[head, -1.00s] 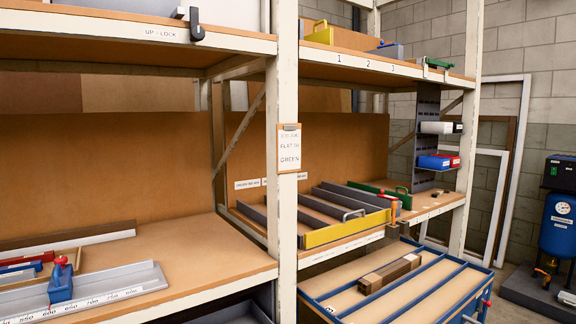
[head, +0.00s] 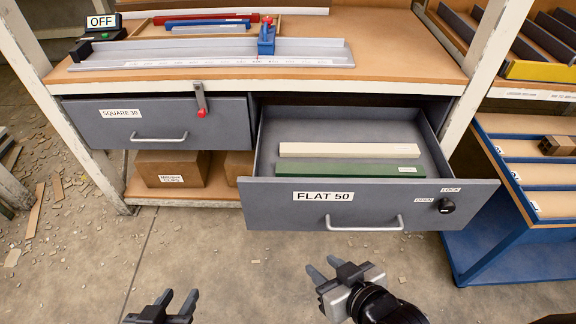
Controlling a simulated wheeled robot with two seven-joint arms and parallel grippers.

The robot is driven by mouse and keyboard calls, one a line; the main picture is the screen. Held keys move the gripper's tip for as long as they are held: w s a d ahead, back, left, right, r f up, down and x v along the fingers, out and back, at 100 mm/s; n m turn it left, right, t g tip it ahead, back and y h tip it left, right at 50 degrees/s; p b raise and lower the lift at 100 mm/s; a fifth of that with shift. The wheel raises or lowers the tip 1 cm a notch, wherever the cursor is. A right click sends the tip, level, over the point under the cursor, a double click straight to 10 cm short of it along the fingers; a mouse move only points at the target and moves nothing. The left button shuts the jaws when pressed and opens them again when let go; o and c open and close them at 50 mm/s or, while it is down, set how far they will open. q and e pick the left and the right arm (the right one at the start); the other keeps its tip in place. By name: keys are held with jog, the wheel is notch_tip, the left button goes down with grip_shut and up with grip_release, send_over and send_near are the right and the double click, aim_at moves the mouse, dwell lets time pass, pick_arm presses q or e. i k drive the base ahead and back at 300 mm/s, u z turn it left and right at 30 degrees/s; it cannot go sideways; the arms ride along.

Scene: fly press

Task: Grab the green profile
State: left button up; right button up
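The green profile (head: 348,170) lies flat in the open grey drawer (head: 262,215) labelled FLAT 50, close behind its front panel. A cream profile (head: 350,150) lies parallel just behind it. My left gripper (head: 178,298) is low at the bottom of the head view, left of the drawer, with its fingers apart and nothing between them. My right gripper (head: 322,268) is below and in front of the drawer's front panel, its fingers apart and empty. Neither gripper touches the drawer or the profile.
The drawer's handle (head: 364,223) and lock knob (head: 445,206) stick out in front. The SQUARE 30 drawer (head: 160,124) at left is shut, with a red-tipped latch (head: 200,101). A blue rack (head: 505,215) stands at right. The floor in front is clear apart from scattered chips.

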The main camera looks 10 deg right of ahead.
aim_at(283, 169)
jog(key=u, duration=1.4)
jog(key=i, duration=2.05)
jog(key=z, duration=3.9)
